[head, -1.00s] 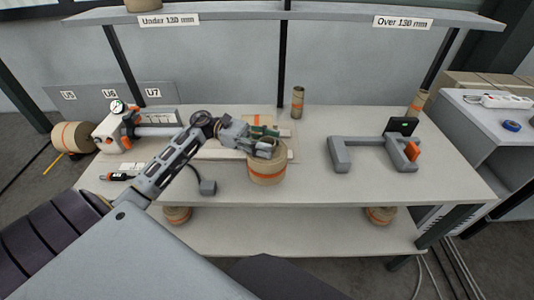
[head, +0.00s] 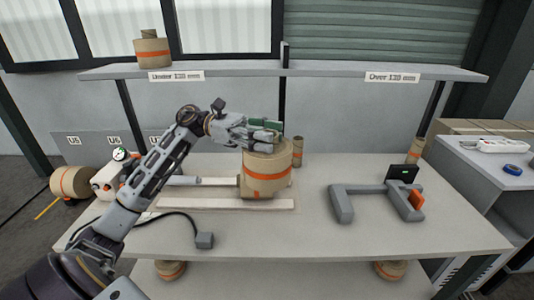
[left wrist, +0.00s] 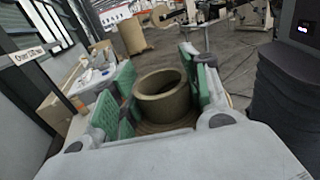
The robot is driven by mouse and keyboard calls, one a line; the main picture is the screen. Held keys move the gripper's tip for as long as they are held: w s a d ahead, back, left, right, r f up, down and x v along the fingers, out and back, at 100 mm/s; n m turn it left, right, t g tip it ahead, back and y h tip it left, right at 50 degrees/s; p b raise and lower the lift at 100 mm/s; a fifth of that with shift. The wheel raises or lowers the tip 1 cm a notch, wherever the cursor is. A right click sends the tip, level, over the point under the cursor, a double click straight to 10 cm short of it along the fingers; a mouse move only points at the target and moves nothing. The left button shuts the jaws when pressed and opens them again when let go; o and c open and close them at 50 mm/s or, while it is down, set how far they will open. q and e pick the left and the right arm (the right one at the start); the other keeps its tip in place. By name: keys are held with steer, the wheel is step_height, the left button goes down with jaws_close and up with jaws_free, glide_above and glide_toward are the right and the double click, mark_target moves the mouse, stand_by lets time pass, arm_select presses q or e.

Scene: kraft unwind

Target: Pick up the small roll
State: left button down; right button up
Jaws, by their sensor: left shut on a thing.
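A brown kraft roll (head: 267,176) with an orange band hangs in the head view above the worktable (head: 310,235), in front of the pale rails. My left gripper (head: 264,137) is at its top, shut on its core. In the left wrist view the open brown core ring (left wrist: 160,97) stands between the green finger pads (left wrist: 155,105), and part of the roll's flat top shows below it. Another brown piece shows partly behind the held roll, mostly hidden. My right gripper is not in view.
A shelf (head: 330,73) with "Under 130 mm" and "Over 130 mm" labels runs above the table. A roll (head: 152,52) stands on its left end. A grey U-shaped fixture (head: 375,190) stands on the right. The table front is mostly clear.

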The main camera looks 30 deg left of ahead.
arm_select(q)
steer(key=shift+r, duration=1.6)
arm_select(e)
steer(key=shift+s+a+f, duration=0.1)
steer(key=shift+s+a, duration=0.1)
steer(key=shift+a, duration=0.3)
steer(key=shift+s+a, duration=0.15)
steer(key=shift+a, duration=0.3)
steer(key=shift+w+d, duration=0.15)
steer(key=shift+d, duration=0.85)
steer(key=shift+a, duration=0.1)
